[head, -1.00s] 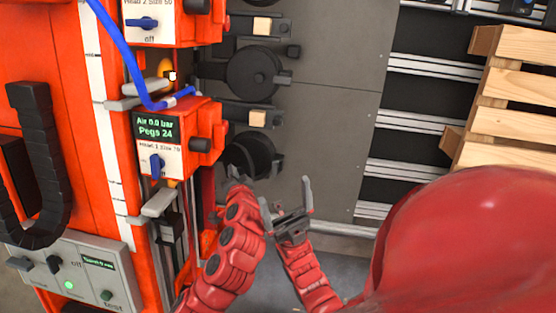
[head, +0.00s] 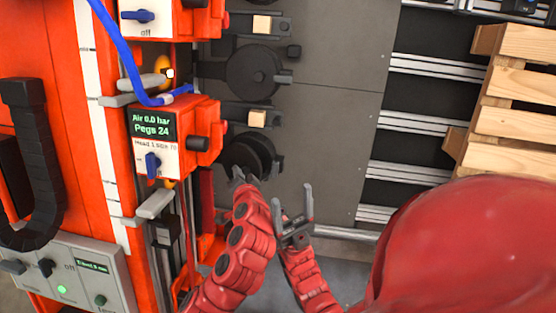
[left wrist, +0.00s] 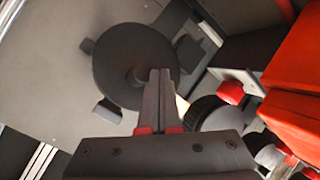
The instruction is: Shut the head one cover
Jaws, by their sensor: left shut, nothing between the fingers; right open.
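The head one unit (head: 165,140) is an orange box with a green display, a "Head 1" label and a blue knob. Just right of it a black round part (head: 250,151), probably the head one cover, stands out from the grey panel, seen at a slant. My left gripper (head: 241,178) is shut and empty just below this round part; I cannot tell if they touch. In the left wrist view the shut fingers (left wrist: 160,72) overlap a black disc (left wrist: 122,62) with a central hub. My right gripper (head: 293,196) is open and empty, lower right of the round part.
A similar black disc (head: 252,74) lies above on the grey panel (head: 335,115). A blue hose (head: 121,47) runs to the orange machine. A control box (head: 70,272) is at lower left. A wooden pallet (head: 510,85) stands right. The panel's middle is clear.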

